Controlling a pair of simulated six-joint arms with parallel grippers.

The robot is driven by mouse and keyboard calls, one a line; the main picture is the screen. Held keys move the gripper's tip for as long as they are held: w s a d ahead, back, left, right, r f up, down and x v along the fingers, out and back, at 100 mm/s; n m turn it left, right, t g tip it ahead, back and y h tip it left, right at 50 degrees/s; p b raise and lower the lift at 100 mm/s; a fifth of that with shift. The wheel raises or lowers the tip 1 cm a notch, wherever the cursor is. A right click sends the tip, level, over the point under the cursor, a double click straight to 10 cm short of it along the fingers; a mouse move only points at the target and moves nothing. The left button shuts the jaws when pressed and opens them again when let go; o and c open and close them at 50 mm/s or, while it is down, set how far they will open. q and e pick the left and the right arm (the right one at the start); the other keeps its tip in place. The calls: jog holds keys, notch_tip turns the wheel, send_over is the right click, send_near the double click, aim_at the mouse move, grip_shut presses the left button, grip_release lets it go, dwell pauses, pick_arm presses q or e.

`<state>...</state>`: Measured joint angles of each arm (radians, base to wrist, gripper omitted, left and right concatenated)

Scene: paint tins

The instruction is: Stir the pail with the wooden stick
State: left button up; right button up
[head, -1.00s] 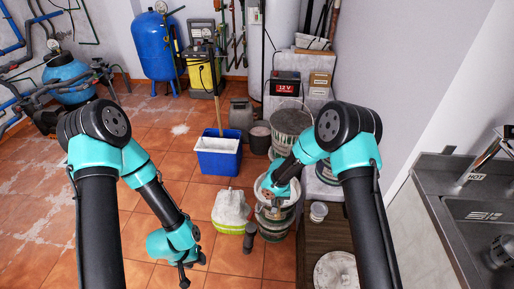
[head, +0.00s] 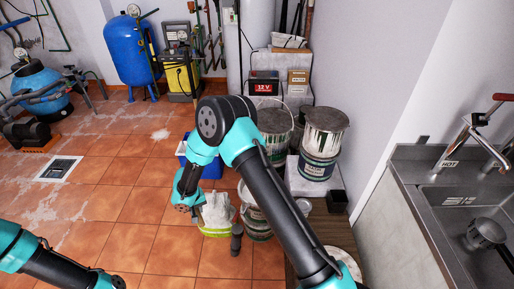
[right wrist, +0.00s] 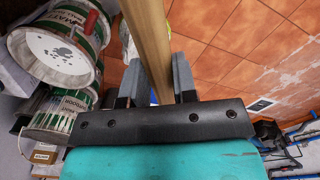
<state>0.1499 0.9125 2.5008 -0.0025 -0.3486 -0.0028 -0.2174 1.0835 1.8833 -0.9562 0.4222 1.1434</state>
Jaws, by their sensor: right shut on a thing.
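My right gripper (head: 182,208) hangs in front of the blue bucket and left of the white bag in the head view. In the right wrist view, the right gripper (right wrist: 154,88) is shut on the pale wooden stick (right wrist: 148,35), which runs up past the picture's top edge. The pail (head: 258,233) stands on the floor, right of the gripper and partly hidden behind my right arm. What I take for this pail (right wrist: 55,55) shows at the left of the wrist view, with a pale, grey-flecked top. The stick stands apart from it. My left gripper is outside the picture.
The white bag (head: 217,210) and a grey cylinder (head: 237,240) stand beside the pail. Paint-stained tins (head: 318,165) stand behind, and a wooden bench (head: 337,235) is at right.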

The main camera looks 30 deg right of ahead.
jog(key=shift+d, duration=0.15)
jog(key=w+d+r+n+t+h, duration=0.1)
jog(key=w+d+n+h, duration=0.3)
jog(key=d+n, duration=0.4)
jog(key=w+d+r+n+t+h, duration=0.2)
jog(key=d+n, duration=0.6)
jog(key=d, duration=1.1)
jog(key=w+d+r+n+t+h, duration=0.2)
jog(key=w+d+n+t+h, duration=0.2)
jog(key=d, duration=1)
jog(key=w+n+h, duration=0.3)
jog(key=w, duration=0.1)
jog(key=shift+n, duration=0.4)
jog(key=shift+d, duration=0.1)
